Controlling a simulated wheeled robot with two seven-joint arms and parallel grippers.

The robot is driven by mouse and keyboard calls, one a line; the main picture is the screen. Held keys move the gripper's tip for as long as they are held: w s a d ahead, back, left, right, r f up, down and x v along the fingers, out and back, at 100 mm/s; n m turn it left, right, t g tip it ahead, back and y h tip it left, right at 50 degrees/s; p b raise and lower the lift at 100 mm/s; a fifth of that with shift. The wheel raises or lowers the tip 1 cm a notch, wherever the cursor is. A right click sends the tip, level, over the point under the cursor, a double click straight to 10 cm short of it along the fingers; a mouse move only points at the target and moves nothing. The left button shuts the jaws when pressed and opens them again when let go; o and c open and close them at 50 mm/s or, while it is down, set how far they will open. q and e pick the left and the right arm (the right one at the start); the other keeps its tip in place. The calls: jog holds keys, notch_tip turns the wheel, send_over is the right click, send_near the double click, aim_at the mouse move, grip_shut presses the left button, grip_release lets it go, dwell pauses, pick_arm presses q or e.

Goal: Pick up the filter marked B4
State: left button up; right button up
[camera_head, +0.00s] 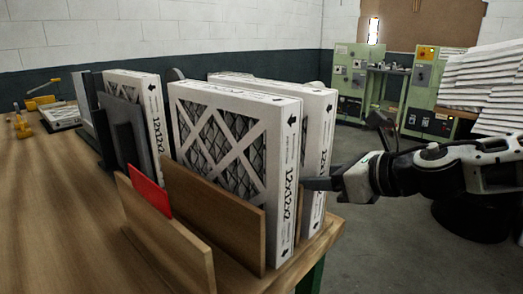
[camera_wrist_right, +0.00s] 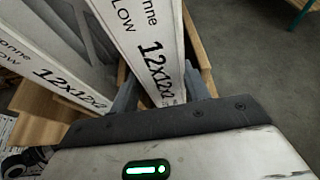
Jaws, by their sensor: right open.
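White-framed pleated filters stand upright on the wooden table, edges printed "12x12x2". The near filter (camera_head: 285,185) shows its lattice face. A second filter (camera_head: 318,150) stands just to its right. Another filter (camera_head: 150,115) stands farther left. No B4 mark is readable in either view. My left gripper is not in view.
Wooden divider boards (camera_head: 215,205) flank the filters, one with a red card (camera_head: 150,190). Dark upright panels (camera_head: 122,130) stand at left. The table (camera_head: 60,220) is bare at front left. Green machines (camera_head: 430,95) and a white stack (camera_head: 485,75) are at the back.

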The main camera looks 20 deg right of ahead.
jog(key=shift+b+x, duration=0.5)
jog(key=shift+x, duration=1.7)
jog(key=shift+c, duration=0.3)
